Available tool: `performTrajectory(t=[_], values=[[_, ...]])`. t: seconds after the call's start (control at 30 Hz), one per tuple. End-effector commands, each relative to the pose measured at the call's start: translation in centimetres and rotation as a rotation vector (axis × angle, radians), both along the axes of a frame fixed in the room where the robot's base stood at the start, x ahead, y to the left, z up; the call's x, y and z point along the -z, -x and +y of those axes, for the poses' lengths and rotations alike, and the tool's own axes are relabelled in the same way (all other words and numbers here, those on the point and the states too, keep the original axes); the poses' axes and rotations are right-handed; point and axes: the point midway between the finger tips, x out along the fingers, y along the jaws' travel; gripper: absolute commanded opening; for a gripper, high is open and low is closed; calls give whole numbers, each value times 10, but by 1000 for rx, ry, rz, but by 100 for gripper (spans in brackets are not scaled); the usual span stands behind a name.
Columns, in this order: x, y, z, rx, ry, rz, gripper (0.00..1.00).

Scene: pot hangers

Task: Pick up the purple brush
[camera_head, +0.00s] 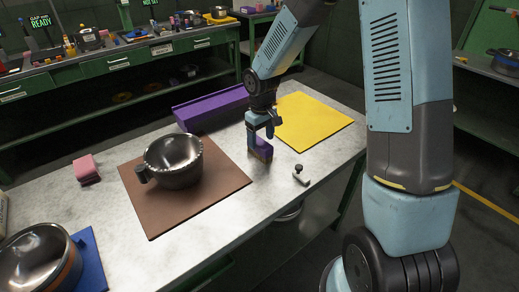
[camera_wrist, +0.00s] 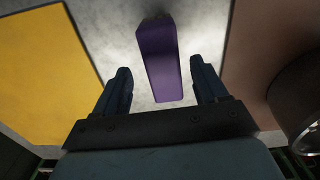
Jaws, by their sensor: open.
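The purple brush (camera_wrist: 161,60) is a block-like piece that lies on the metal table between the yellow mat and the brown mat. In the wrist view its near end reaches between the two fingers of my gripper (camera_wrist: 161,92), with a gap on both sides. In the head view my gripper (camera_head: 261,140) is low over the table, pointing down at the brush (camera_head: 263,149), and partly hides it. My gripper is open and holds nothing. I cannot tell from these views how far the fingertips are above the table.
A metal pot (camera_head: 175,162) stands on the brown mat (camera_head: 225,190). A yellow mat (camera_head: 320,125) lies to the right, a long purple tray (camera_head: 208,106) behind. A small grey fitting (camera_head: 300,176) is near the front edge. A pink block (camera_head: 87,169) and another pot (camera_head: 38,258) are left.

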Motion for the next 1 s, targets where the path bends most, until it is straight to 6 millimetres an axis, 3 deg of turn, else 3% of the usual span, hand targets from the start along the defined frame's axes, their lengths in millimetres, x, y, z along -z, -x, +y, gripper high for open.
performTrajectory(t=[0.3, 0.67, 1.0], values=[[40, 1, 4, -2, 1, 3, 72], [48, 1, 5, -1, 0, 0, 72], [48, 1, 5, -2, 1, 1, 41]])
